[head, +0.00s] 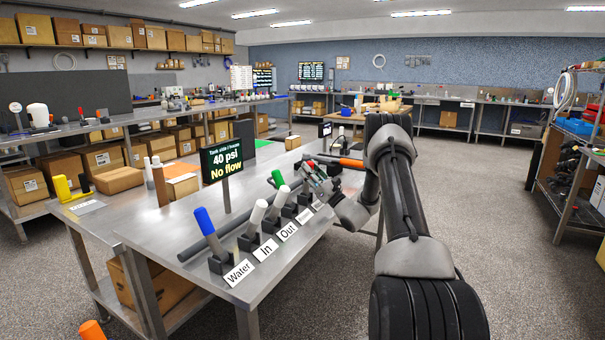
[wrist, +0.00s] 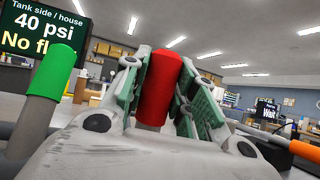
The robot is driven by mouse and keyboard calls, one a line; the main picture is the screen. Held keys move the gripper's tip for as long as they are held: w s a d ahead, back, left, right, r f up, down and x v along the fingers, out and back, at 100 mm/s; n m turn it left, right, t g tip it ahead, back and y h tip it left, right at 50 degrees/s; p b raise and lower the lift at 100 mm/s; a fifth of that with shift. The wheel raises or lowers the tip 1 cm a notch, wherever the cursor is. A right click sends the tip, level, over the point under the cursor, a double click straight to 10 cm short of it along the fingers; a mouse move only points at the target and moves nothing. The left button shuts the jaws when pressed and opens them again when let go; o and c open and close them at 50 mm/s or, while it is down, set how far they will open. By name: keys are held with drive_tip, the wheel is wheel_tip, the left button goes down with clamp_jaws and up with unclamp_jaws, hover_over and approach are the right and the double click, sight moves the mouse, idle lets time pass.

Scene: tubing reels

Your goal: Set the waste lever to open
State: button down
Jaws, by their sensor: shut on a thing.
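A row of levers stands on the steel bench in the head view, with blue (head: 205,221), white (head: 257,212) and green (head: 282,194) handles. The near labels read Water, In and Out; the two farther labels (head: 311,210) are too small to read. A red-handled lever (wrist: 160,88) stands between my gripper's fingers (wrist: 160,95) in the wrist view, gripped on both sides. My gripper also shows at the far end of the row in the head view (head: 317,178). Its fingers hide most of the red lever there, so I cannot tell its label.
A sign (head: 224,160) behind the levers reads "Tank side / house 40 psi No flow". A green-topped lever (wrist: 52,85) stands close left of my gripper. An orange bar (head: 350,162) lies beyond my gripper. Grey floor (head: 480,240) is clear on the right.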

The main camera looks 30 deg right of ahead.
drive_tip(key=shift+s+d+f+t, duration=0.1)
drive_tip(key=shift+s+d+t, duration=0.1)
drive_tip(key=shift+s+t, duration=0.1)
drive_tip(key=c, duration=1.1)
unclamp_jaws()
drive_tip(key=shift+c, duration=0.2)
drive_tip(key=shift+s+d+f, duration=0.1)
drive_tip(key=shift+s+f, duration=0.1)
drive_tip(key=s+d, duration=0.4)
drive_tip(key=s, duration=0.7)
drive_tip(key=shift+s+d+f, duration=0.15)
drive_tip(key=shift+s+d, duration=0.05)
drive_tip(key=shift+s, duration=0.1)
